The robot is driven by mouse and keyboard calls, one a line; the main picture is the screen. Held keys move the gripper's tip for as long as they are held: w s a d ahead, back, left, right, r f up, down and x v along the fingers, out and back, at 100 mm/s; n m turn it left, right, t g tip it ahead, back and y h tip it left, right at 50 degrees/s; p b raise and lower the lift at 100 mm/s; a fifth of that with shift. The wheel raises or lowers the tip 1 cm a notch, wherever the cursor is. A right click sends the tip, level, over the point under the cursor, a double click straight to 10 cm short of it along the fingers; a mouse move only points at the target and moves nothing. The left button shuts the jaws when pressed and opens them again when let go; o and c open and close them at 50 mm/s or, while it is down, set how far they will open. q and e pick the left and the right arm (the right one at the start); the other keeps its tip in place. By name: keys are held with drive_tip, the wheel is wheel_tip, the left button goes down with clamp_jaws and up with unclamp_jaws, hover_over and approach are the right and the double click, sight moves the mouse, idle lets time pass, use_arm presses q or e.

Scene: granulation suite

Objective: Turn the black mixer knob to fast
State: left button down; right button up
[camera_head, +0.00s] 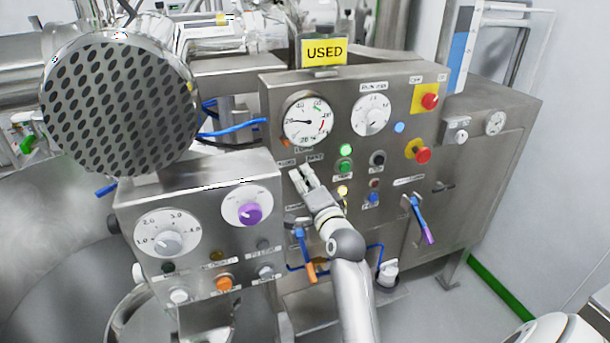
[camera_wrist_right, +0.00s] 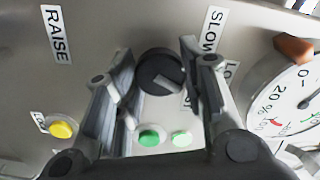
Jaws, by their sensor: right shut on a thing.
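In the right wrist view the black mixer knob (camera_wrist_right: 160,71) is round and dark, with a pale mark on its face. It sits between the two fingers of my right gripper (camera_wrist_right: 161,78), which is shut on it. A "SLOW" label (camera_wrist_right: 210,30) stands beside the knob; another label is partly hidden by the right-hand finger. In the head view my right gripper (camera_head: 303,180) is against the steel control panel (camera_head: 265,95), below the left pressure-style gauge, and hides the knob. My left gripper is not in view.
Close to the gripper are a green button (camera_head: 345,166), a lit green lamp (camera_head: 346,150) and an orange-tipped blue lever (camera_head: 305,255). Red stop buttons (camera_head: 429,101) sit further right. A front box with a purple knob (camera_head: 249,213) stands to the left.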

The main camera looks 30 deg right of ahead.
drive_tip(key=shift+m+p, duration=1.1)
drive_tip(key=shift+m, duration=0.8)
drive_tip(key=o, duration=1)
